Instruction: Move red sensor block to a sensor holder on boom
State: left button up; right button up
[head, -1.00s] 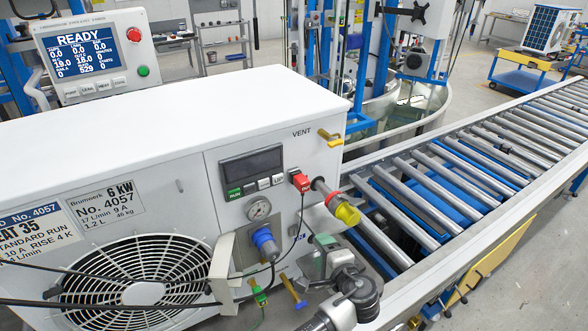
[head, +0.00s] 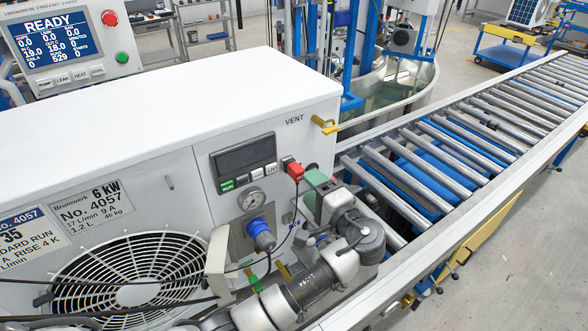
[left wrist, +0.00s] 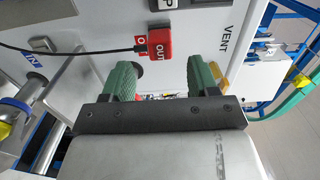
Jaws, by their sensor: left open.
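The red sensor block (head: 295,171), marked OUT, is on the front of the white pump unit, to the right of the control display; a thin black cable runs from it. It also shows in the left wrist view (left wrist: 161,42), just beyond the fingertips. My left gripper (head: 320,182) has green fingers. It is beside the block, to its right in the head view. In the left wrist view its fingers (left wrist: 161,75) are spread with nothing gripped between them. I cannot make out a sensor holder on a boom. My right gripper is not in view.
The white unit (head: 165,105) fills the left side. A blue connector (head: 260,234), a gauge (head: 251,200) and a yellow VENT handle (head: 326,124) stick out from its front. A roller conveyor (head: 450,140) runs along the right. Open floor lies beyond its near rail.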

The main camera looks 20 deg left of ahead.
aim_at(295, 171)
pick_arm(q)
jog(key=b+x, duration=0.1)
jog(key=x, duration=0.4)
jog(key=shift+w+a, duration=0.25)
jog(key=shift+a, duration=0.05)
jog(key=shift+x, duration=0.8)
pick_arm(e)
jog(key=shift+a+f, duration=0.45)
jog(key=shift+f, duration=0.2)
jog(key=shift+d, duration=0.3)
pick_arm(q)
grip_shut()
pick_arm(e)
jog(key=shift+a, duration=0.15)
pick_arm(q)
jog(key=shift+d, duration=0.1)
